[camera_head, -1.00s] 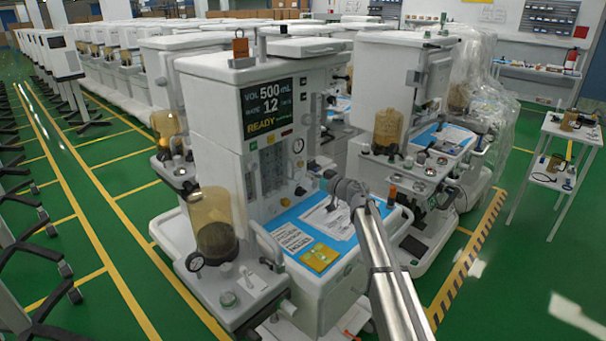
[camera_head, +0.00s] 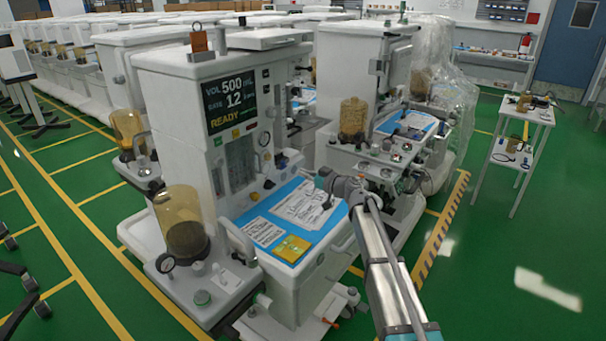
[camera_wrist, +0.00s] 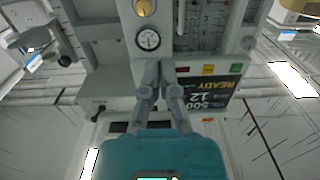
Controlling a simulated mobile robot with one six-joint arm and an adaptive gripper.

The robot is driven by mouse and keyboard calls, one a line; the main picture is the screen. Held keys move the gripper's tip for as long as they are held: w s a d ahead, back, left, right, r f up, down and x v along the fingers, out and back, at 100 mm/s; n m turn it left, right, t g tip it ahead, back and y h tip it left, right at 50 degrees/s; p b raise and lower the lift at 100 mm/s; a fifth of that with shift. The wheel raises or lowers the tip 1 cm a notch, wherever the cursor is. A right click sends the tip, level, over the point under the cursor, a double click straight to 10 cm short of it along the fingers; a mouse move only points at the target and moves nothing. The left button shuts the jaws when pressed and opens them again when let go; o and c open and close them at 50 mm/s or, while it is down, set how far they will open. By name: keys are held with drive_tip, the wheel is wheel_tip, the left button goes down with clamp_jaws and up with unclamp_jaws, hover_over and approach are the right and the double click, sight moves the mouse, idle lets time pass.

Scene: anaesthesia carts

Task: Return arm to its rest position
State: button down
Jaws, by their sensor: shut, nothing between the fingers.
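My gripper (camera_head: 324,180) is at the end of my silver arm, above the front work surface of the nearest anaesthesia cart (camera_head: 165,95). In the wrist view the two grey fingers of my gripper (camera_wrist: 158,68) are together and hold nothing. The cart's lit display, reading READY (camera_head: 232,102), is to the left of my gripper in the head view. It also shows upside down in the wrist view (camera_wrist: 210,92). A round dial (camera_wrist: 148,40) appears just beyond the fingertips; I cannot tell the gap.
A blue mat (camera_head: 327,216) with papers and a yellow packet (camera_head: 291,249) lies on the cart top. An amber bellows (camera_head: 183,222) stands at its left. A second cart (camera_head: 350,75) is behind. A white side table (camera_head: 522,115) stands at right, with open green floor around it.

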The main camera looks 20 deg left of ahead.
drive_tip(key=shift+d, duration=0.1)
drive_tip(key=w+d+r+m+t+h+p, duration=0.1)
drive_tip(key=w+d+r+m+t+h, duration=0.2)
drive_tip(key=d+t, duration=0.45)
drive_tip(key=w+d+r+m+t+h+p, duration=0.1)
drive_tip(key=w+d+m+t+h, duration=0.3)
drive_tip(key=d, duration=0.6)
drive_tip(key=s+d+f+m+h+p, duration=0.15)
drive_tip(key=d+m+h, duration=0.3)
drive_tip(key=d, duration=0.55)
drive_tip(key=d+f+m+h+b, duration=0.1)
drive_tip(key=d+f+m+h, duration=0.25)
drive_tip(key=d+h, duration=0.45)
drive_tip(key=s+d+f+m+g+h+p, duration=0.1)
drive_tip(key=s+d+f+g, duration=0.3)
drive_tip(key=s+d, duration=0.25)
drive_tip(key=s+d+f+m+g+p, duration=0.1)
drive_tip(key=s+d+f+g, duration=0.25)
drive_tip(key=s+d, duration=0.35)
drive_tip(key=s+d+f+g+y, duration=0.1)
drive_tip(key=s+g, duration=0.3)
drive_tip(key=s, duration=0.5)
drive_tip(key=s+d+f+n+g+y+p, duration=0.1)
drive_tip(key=s+f+g+y, duration=0.1)
drive_tip(key=s, duration=0.7)
drive_tip(key=shift+s+d+f+n+g, duration=0.3)
drive_tip(key=shift+f+g, duration=0.2)
drive_tip(key=shift+g, duration=0.5)
